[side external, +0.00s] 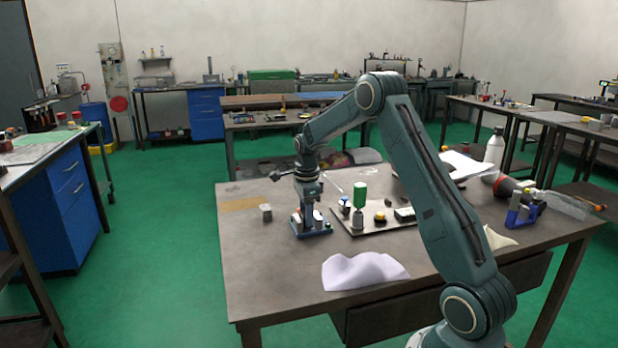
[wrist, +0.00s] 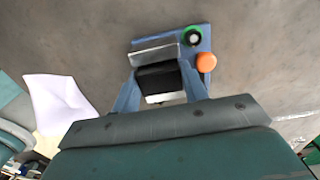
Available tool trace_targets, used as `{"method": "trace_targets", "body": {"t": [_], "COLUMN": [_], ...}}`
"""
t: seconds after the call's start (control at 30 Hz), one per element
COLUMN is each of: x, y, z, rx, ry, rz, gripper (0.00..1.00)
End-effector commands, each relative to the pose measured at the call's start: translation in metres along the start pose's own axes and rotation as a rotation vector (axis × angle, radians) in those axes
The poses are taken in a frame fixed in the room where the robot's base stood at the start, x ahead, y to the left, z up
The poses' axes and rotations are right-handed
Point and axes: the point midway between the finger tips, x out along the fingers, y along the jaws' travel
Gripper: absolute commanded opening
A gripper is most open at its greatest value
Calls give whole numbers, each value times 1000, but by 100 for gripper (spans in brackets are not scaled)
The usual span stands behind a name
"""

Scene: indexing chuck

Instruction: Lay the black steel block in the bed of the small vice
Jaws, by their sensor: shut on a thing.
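My gripper (wrist: 160,80) is shut on the black steel block (wrist: 158,76), which sits between its two blue-grey fingers in the wrist view. A pale grey metal jaw (wrist: 155,51) lies just beyond the block. In the side view my gripper (side external: 308,207) points down over the vice's blue base (side external: 313,232). The block cannot be made out there. I cannot tell whether it touches the vice bed, as the bed is hidden.
A dark tray (side external: 385,224) with a green cylinder (side external: 360,194) and small parts is right of the vice. A small grey block (side external: 265,212) stands left. A white cloth (side external: 362,271) lies in front; a blue device (side external: 522,212) sits at the right. The table's front left is clear.

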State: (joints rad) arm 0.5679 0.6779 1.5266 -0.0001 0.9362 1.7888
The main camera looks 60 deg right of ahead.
Motion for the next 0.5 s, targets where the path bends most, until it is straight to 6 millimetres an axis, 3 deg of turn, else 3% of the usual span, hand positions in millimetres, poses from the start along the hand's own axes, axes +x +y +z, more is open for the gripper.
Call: {"method": "trace_targets", "body": {"t": [0.5], "x": [5], "y": [0], "z": [0], "rx": [0], "ry": [0], "rz": [-1], "gripper": [6]}}
